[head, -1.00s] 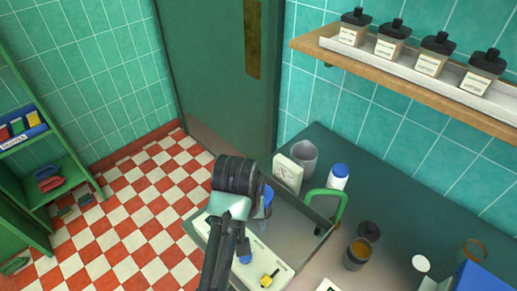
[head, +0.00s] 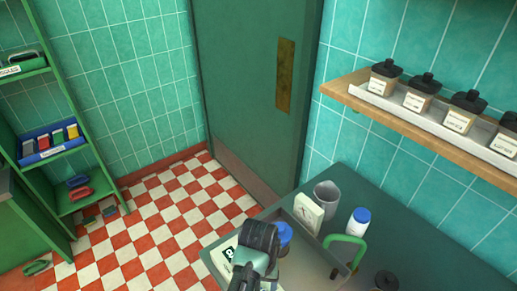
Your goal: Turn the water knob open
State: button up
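A green curved tap-like spout (head: 347,244) stands at the edge of a grey basin (head: 315,262) on the dark green counter. A round blue piece (head: 283,233) shows just behind the dark end of my arm; I cannot tell whether it is the water knob or a cap. The black wrist of my arm (head: 262,238) is at the bottom centre, over the left part of the basin. It hides what lies behind it. My fingertips are not visible, so I cannot see whether they touch anything.
A grey cup (head: 325,194), a white clock-like box (head: 308,213) and a blue-capped white bottle (head: 358,222) stand behind the basin. A wooden shelf (head: 345,92) with several black-topped bottles juts out above right. A green rack (head: 75,130) stands left. The checkered floor between is mostly clear.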

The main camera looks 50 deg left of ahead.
jog(key=shift+f, duration=1.65)
grip_shut()
